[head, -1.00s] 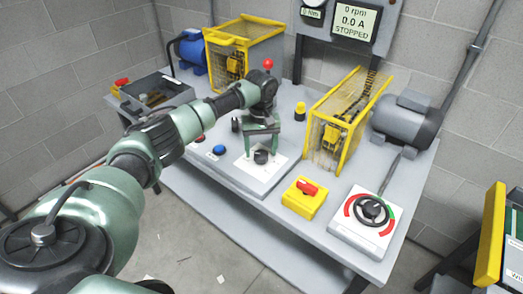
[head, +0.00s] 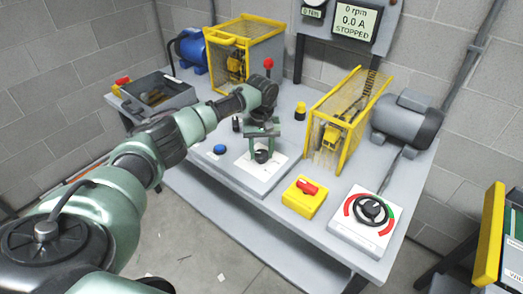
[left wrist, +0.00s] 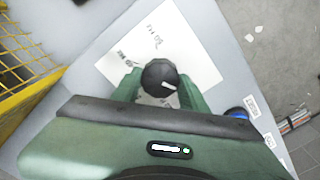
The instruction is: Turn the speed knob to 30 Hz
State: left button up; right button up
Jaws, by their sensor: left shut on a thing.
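The speed knob (head: 262,157) is a small black knob on a white plate (head: 248,172) on the grey bench. In the left wrist view the knob (left wrist: 160,75) has a white pointer mark at its lower right side. Printed Hz labels ring it on the plate (left wrist: 185,45), too small and turned to read surely. My left gripper (head: 261,151) points down over the plate, shut on the knob. Its green fingers (left wrist: 158,92) stand on either side of the knob in the left wrist view. My right gripper is not in view.
A blue button (head: 219,149) lies left of the plate. Right of it are a yellow box with a red switch (head: 304,197) and a round black handwheel on a red-green dial (head: 372,209). Yellow guards (head: 345,120) stand behind. The display (head: 356,22) reads 0 rpm, 0.0 A, STOPPED.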

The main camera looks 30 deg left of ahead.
pick_arm(q)
jog(key=m+p, duration=0.1)
jog(key=m, duration=0.1)
jog(key=m+p, duration=0.1)
jog(key=shift+r+m+p, duration=0.2)
jog(key=shift+m+p, duration=0.2)
jog(key=m+p, duration=0.1)
jog(key=m, duration=0.1)
jog(key=shift+d+m, duration=0.1)
jog(key=shift+m, duration=0.2)
jog(key=m+p, duration=0.1)
jog(key=m, duration=0.2)
jog(key=shift+f+m, duration=0.1)
jog(key=shift+m, duration=0.3)
jog(key=m, duration=0.6)
jog(key=shift+p, duration=0.4)
jog(key=m, duration=0.3)
jog(key=shift+m, duration=2)
jog(key=o, duration=1.4)
